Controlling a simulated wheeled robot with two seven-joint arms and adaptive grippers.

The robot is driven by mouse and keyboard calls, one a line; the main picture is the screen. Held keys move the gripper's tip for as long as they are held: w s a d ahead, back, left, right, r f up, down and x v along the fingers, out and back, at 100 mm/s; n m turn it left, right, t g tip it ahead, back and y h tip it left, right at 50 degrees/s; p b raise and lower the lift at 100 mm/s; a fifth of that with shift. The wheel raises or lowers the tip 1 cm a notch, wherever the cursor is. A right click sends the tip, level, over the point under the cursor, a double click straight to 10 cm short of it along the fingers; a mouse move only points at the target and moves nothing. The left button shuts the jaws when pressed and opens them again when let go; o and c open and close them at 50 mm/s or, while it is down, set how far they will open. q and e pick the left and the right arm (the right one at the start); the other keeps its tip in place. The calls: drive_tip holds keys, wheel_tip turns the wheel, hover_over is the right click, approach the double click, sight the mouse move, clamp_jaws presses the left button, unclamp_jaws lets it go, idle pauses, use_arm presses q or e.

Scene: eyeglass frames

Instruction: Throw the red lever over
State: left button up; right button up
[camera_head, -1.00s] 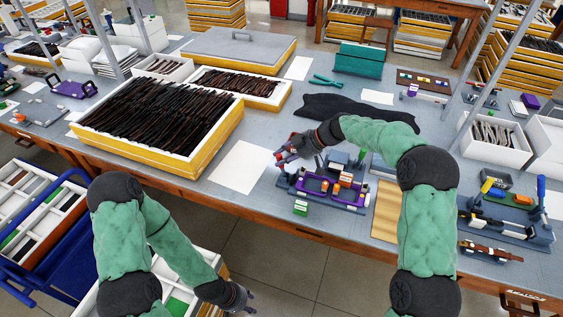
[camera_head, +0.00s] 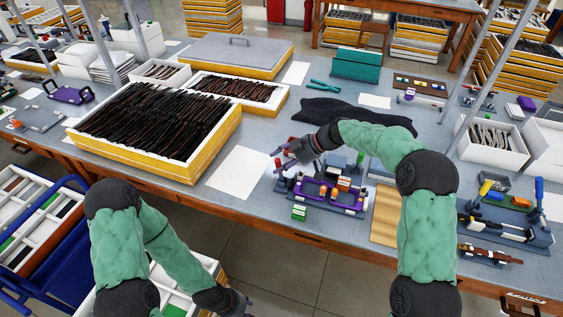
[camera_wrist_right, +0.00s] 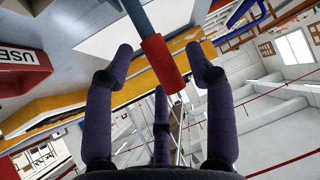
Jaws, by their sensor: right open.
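The red lever shows best in the right wrist view, as a red cylindrical grip (camera_wrist_right: 165,65) on a blue-grey rod. My right gripper (camera_wrist_right: 165,70) is open, with its dark purple fingers on either side of the red grip; I see gaps between them and the grip. In the head view, the right gripper (camera_head: 281,154) is at the left end of the fixture with purple clamps (camera_head: 330,198), and only a small bit of red shows beside its fingers. My left gripper (camera_head: 240,302) is low at the bottom, off the table; its fingers are too small to judge.
A yellow-sided tray of dark frames (camera_head: 160,170) stands left of the fixture, with a white sheet (camera_head: 240,172) between. A dark cloth (camera_head: 345,108) lies behind my right arm. A wooden board (camera_head: 386,215) and a blue-handled fixture (camera_head: 505,232) are to the right.

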drive_tip(key=v, duration=1.2)
drive_tip(key=shift+w, duration=0.1)
idle(1.0)
